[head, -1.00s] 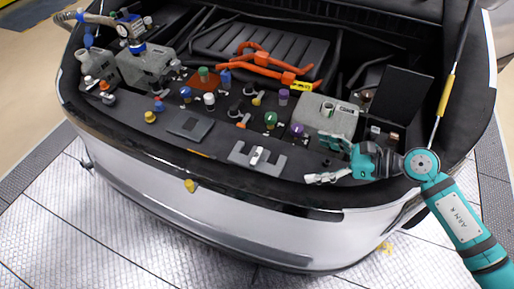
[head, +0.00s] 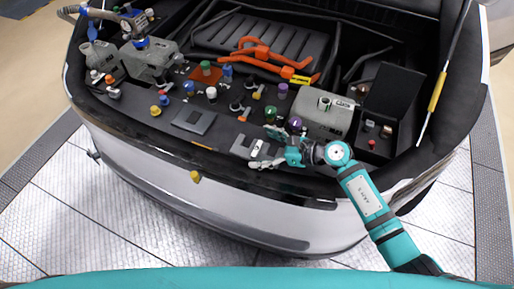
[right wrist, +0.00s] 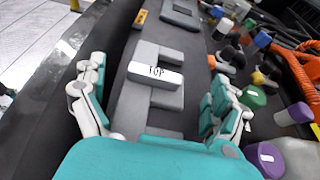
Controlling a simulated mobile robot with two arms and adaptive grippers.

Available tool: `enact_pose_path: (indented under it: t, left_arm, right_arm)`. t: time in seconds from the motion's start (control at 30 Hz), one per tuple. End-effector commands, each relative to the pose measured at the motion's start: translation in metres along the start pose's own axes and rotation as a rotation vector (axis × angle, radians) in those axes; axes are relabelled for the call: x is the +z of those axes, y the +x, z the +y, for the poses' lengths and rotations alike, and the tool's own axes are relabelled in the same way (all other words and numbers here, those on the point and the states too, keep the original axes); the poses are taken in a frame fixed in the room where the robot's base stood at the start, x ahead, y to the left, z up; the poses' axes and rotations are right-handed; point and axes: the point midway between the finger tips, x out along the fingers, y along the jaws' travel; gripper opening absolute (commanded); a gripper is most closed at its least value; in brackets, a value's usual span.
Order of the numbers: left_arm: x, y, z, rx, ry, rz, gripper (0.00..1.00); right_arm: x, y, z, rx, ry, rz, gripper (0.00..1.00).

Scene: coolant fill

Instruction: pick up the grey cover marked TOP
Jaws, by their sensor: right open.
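The grey cover marked TOP (right wrist: 152,98) lies flat on the dark front panel, a notched plate with a raised white-topped block bearing the word. In the head view the cover (head: 240,149) is partly hidden by my right gripper (head: 267,148). The right gripper is open and empty. In the right wrist view its fingers (right wrist: 157,88) stand wide apart, one on each side of the cover, and the cover shows between them. I cannot tell how high the fingertips are above the panel. My left gripper is not in view.
A second grey plate (head: 193,121) lies to the left on the panel. A green cap (head: 270,115) and purple cap (head: 295,124) stand close behind my right gripper. A grey reservoir (head: 325,115) and an open black box (head: 388,112) are to the right. Orange cables (head: 265,60) run behind.

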Motion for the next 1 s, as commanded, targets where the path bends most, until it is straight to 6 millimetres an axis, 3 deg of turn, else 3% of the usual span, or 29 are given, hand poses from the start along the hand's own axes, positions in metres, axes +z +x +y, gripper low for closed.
enact_pose_path:
  t: [0.33,0.8,1.0]
  left_arm:
    - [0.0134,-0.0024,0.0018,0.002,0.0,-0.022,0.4]
    - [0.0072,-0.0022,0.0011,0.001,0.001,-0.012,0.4]
    - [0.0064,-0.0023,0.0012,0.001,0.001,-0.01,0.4]
  right_arm:
    - [-0.0009,0.0104,0.0003,0.001,0.0,0.001,0.99]
    - [-0.0008,0.01,0.0003,0.001,0.001,0.001,0.37]
    - [-0.0006,0.0099,0.0002,0.001,0.001,0.0,0.36]
